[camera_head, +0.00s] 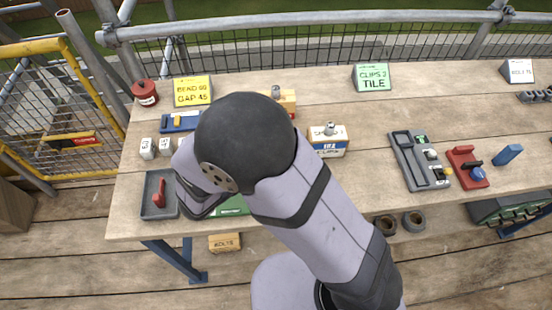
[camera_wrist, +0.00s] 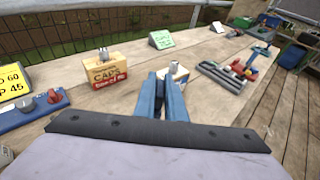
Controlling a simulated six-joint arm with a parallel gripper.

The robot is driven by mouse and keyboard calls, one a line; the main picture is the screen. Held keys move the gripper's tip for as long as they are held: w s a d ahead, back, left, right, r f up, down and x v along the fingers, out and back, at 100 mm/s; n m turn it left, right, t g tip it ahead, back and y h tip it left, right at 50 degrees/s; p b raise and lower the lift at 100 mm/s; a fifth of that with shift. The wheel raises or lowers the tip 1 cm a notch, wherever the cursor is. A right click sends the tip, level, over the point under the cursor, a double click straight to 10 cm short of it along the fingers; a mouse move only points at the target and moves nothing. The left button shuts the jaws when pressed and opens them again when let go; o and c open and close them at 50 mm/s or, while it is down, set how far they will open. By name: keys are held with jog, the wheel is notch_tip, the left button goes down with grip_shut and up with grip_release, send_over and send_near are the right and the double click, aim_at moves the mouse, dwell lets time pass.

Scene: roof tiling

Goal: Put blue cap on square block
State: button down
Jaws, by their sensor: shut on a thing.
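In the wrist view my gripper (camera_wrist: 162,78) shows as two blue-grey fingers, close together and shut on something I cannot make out. In the head view my arm hides the fingers. I cannot tell for certain which thing is the blue cap. A blue block (camera_head: 508,154) stands at the right of the bench, beside a red fixture (camera_head: 467,167) with a blue part on it.
A clips box (camera_head: 328,141) stands right of my arm, and a caps box (camera_wrist: 107,72) is left of my fingers. A grey fixture (camera_head: 418,160) lies to the right. A grey tray (camera_head: 150,205) with a red part is at the front left.

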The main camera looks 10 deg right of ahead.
jog(key=shift+f+p, duration=0.4)
jog(key=shift+f, duration=2.85)
jog(key=shift+f, duration=0.15)
jog(key=c, duration=1.8)
grip_release()
